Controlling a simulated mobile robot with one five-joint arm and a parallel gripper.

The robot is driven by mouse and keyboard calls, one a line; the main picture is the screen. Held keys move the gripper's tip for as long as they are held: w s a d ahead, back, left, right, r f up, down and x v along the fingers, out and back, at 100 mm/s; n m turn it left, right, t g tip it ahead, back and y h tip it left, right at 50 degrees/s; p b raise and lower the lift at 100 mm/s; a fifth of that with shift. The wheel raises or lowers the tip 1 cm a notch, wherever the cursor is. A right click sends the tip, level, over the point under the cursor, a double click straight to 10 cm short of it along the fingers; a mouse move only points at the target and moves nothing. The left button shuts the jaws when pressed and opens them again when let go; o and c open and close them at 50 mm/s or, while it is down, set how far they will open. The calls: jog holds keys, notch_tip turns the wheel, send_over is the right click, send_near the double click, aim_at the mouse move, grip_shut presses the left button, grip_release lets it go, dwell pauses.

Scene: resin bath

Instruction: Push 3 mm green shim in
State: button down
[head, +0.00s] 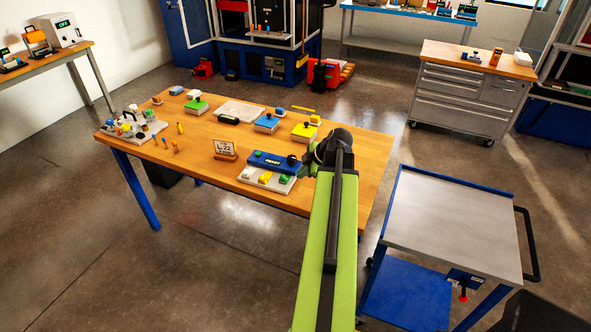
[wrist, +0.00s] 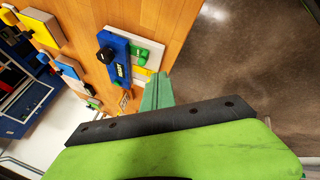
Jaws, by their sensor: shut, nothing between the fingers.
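A light grey base (head: 246,180) near the table's front edge holds a small yellow block (head: 264,178) and a green piece (head: 284,179), which I take to be the green shim. A blue block (head: 268,160) with a black knob lies along its far side. In the wrist view the green piece (wrist: 149,56) and the blue block (wrist: 117,48) show beyond my fingers. I cannot read any thickness marking. My gripper (wrist: 157,90) is shut and empty, with its tips apart from the green piece. In the head view my arm hides most of the gripper.
A sign reading 22 (head: 225,148) stands left of the blue block. Several coloured blocks lie farther back on the wooden table (head: 190,150). A multi-part holder (head: 135,125) stands at the left end. A grey cart (head: 450,220) stands to the right, its top clear.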

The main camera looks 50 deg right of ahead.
aim_at(283, 176)
jog(key=c, duration=1.8)
grip_release()
jog(key=shift+w+f+n, duration=0.1)
jog(key=shift+n, duration=0.2)
jog(key=shift+o, duration=1.2)
jog(key=shift+s+d+f+n, duration=0.2)
jog(key=shift+f+n, duration=0.05)
jog(key=shift+n, duration=0.45)
jog(key=shift+o, duration=1.1)
jog(key=shift+s+d+f+n+g, duration=0.1)
jog(key=shift+d+n+g, duration=0.6)
jog(key=shift+d+n, duration=0.25)
jog(key=shift+o, duration=0.4)
jog(key=w+d+r+n+g+p, duration=0.1)
jog(key=r+n+p, duration=0.1)
jog(key=p, duration=0.1)
jog(key=w+d+r+n+g+p, duration=0.1)
jog(key=w+d+n+p, duration=0.1)
jog(key=p, duration=0.1)
jog(key=shift+d+r, duration=0.2)
jog(key=shift+r, duration=0.2)
jog(key=w+a+r+n+g+p, duration=0.1)
jog(key=w+a+r+n+p, duration=0.1)
jog(key=w+r+p, duration=0.35)
jog(key=b+x, duration=1.8)
jog(key=shift+a+f, duration=0.15)
jog(key=shift+f, duration=0.2)
jog(key=shift+r, duration=0.15)
